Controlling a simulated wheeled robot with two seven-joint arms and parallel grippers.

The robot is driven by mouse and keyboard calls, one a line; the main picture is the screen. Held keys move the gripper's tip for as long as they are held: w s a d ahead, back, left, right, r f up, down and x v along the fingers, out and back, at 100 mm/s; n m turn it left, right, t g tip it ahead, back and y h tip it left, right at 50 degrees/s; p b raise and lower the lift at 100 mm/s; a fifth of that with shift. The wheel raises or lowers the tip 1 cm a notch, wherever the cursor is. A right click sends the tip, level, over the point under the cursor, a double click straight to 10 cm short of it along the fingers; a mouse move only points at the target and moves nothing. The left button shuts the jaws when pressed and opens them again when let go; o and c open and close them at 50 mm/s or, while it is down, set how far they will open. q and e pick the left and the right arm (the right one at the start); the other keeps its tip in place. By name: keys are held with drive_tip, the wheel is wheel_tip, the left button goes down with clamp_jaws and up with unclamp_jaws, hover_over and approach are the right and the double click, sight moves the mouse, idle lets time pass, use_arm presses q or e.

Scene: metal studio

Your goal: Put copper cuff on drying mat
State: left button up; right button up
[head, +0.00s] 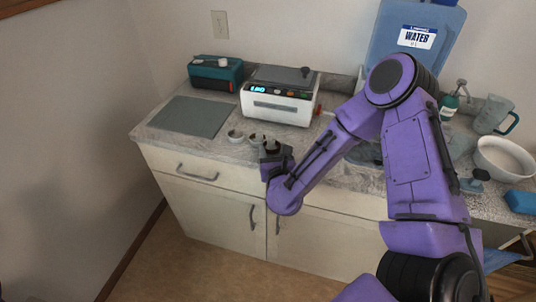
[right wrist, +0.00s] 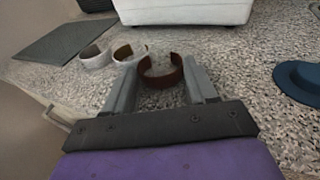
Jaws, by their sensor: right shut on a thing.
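The copper cuff (right wrist: 161,81), a dark brown open ring, sits between the two fingers of my right gripper (head: 272,151) in the right wrist view. The gripper is shut on it, close over the counter near its front edge. Whether the cuff touches the counter I cannot tell. The drying mat (head: 190,116) is a flat grey rectangle at the counter's left end, and it also shows in the right wrist view (right wrist: 72,42). It is bare and lies left of the gripper. My left gripper is not in view.
A silvery cuff (right wrist: 95,58) and a pale cuff with a brown inside (right wrist: 128,52) stand between my gripper and the mat. A white machine (head: 280,100) stands behind them. A teal box (head: 215,75) is behind the mat. A blue round object (right wrist: 298,80) lies to the right.

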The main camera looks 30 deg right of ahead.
drive_tip(key=shift+s+r, duration=0.15)
drive_tip(key=shift+s, duration=0.1)
drive_tip(key=shift+s+d, duration=0.1)
drive_tip(key=shift+s, duration=0.1)
drive_tip(key=shift+f+b, duration=0.25)
drive_tip(key=shift+b, duration=0.05)
drive_tip(key=o, duration=1.2)
drive_tip(key=shift+w+r, duration=0.1)
drive_tip(key=shift+w, duration=0.1)
